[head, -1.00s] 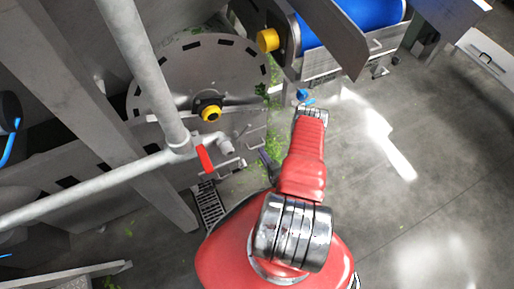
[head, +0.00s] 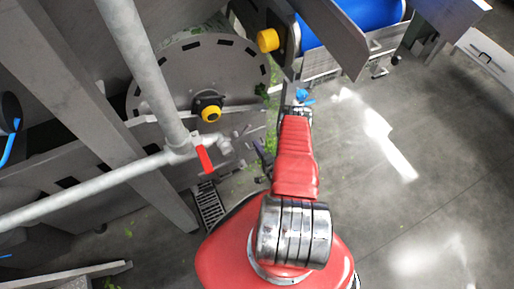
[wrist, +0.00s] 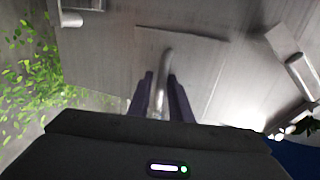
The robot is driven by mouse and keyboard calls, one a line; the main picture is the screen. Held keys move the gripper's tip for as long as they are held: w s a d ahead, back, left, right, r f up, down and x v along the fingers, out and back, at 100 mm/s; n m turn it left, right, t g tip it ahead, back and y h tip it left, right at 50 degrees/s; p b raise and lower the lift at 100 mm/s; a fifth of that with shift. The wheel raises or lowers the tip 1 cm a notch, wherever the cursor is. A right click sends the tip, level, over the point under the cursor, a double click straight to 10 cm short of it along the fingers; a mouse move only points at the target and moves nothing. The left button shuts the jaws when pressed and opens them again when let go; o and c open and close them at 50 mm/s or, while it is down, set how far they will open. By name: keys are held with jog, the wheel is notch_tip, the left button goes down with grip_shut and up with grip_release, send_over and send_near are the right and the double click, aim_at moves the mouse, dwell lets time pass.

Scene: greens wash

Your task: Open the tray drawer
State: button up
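In the wrist view, a pale bar handle (wrist: 163,72) stands out from a grey metal front (wrist: 120,55), which looks like the drawer front. My gripper (wrist: 160,92) has its two dark purple fingers on either side of this handle, with a narrow gap visible between them. I see no clear contact with the bar. In the head view my gripper (head: 263,157) is a small dark shape left of my red arm, beside the drum machine. The arm hides part of that area, and I cannot make out the held handle there.
Other handles show at the upper left (wrist: 72,18) and right (wrist: 302,75) of the wrist view. Green leaves (wrist: 28,85) lie at left. A pipe with a red valve lever (head: 205,159) stands left of my gripper. Floor (head: 400,220) at right is clear.

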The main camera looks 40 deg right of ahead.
grip_shut()
jog(key=shift+s+a+f, duration=0.1)
jog(key=shift+s+a, duration=0.05)
jog(key=shift+a, duration=0.05)
dwell(0.4)
